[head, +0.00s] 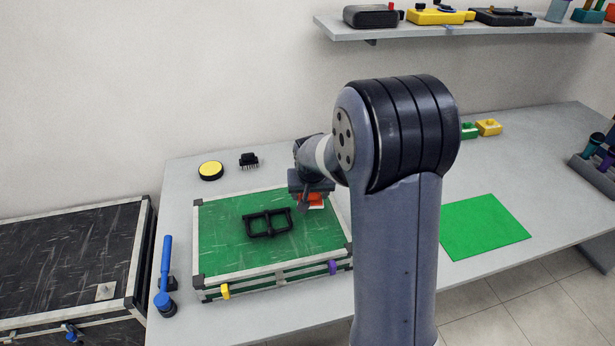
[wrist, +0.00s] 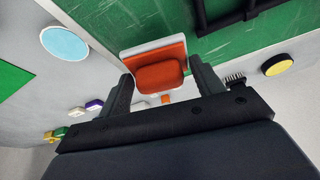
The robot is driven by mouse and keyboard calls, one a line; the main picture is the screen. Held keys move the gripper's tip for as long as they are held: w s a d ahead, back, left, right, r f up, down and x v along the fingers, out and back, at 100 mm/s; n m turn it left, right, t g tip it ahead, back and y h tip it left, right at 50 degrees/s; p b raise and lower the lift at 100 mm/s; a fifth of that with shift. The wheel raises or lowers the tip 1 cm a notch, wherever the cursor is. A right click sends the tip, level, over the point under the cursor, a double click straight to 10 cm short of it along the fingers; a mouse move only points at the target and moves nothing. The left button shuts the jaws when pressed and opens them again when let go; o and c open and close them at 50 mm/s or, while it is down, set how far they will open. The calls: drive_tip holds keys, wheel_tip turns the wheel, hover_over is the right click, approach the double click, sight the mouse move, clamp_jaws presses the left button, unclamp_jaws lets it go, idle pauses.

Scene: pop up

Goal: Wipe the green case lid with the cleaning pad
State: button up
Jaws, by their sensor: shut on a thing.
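The green case lid (head: 225,238) has a pale metal frame and lies flat on the table, with thin pale streaks on it. It also shows in the wrist view (wrist: 112,20). A black handle (head: 267,223) is fixed on the middle of the lid. My gripper (head: 311,192) is at the back right part of the lid. It is shut on the cleaning pad (wrist: 159,72), which has an orange-red top and a white base. The pad shows in the head view (head: 313,203) partly behind my gripper. I cannot tell whether the base touches the lid.
A blue-handled tool (head: 165,265) lies left of the case. A yellow round button (head: 211,169) and a black comb-like part (head: 249,160) stand behind it. A green mat (head: 484,227) lies to the right. A black case (head: 65,255) stands at far left. A shelf (head: 470,30) runs above.

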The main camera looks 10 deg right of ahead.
drive_tip(key=shift+r+p, duration=1.05)
drive_tip(key=shift+r, duration=0.95)
drive_tip(key=shift+s+f, duration=0.1)
